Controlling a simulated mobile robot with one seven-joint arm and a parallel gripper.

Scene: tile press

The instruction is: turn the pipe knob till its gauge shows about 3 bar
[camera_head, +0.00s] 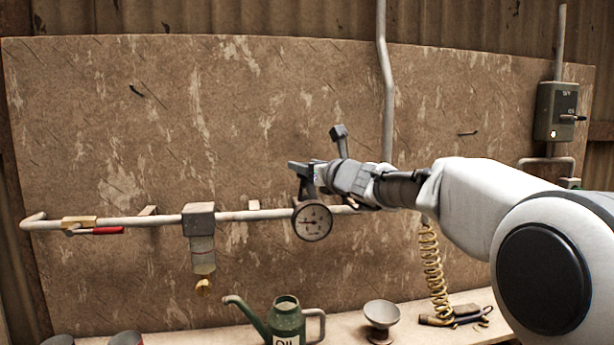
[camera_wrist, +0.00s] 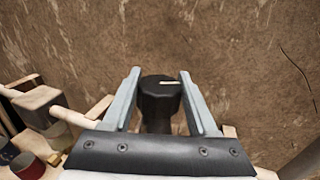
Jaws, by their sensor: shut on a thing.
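The pipe knob (camera_wrist: 158,98) is black and faceted with a white mark on its top, and it sits between the two grey fingers of my gripper (camera_wrist: 160,78) in the wrist view. The fingers are shut on its sides. In the head view my gripper (camera_head: 303,172) reaches in from the right to the pipe, just above the gauge, and the knob is mostly hidden there by the fingers. The round gauge (camera_head: 312,221) has a pale face and dark rim and hangs at the pipe just below my gripper. Its needle is too small to read surely.
The pipe (camera_head: 155,221) runs along a worn board, with a red-handled valve (camera_head: 107,231) and a filter unit (camera_head: 199,222) left of the gauge. A shelf below holds a green oil can (camera_head: 286,322), a funnel (camera_head: 381,314) and a coiled yellow hose (camera_head: 432,262). A switch box (camera_head: 557,112) hangs right.

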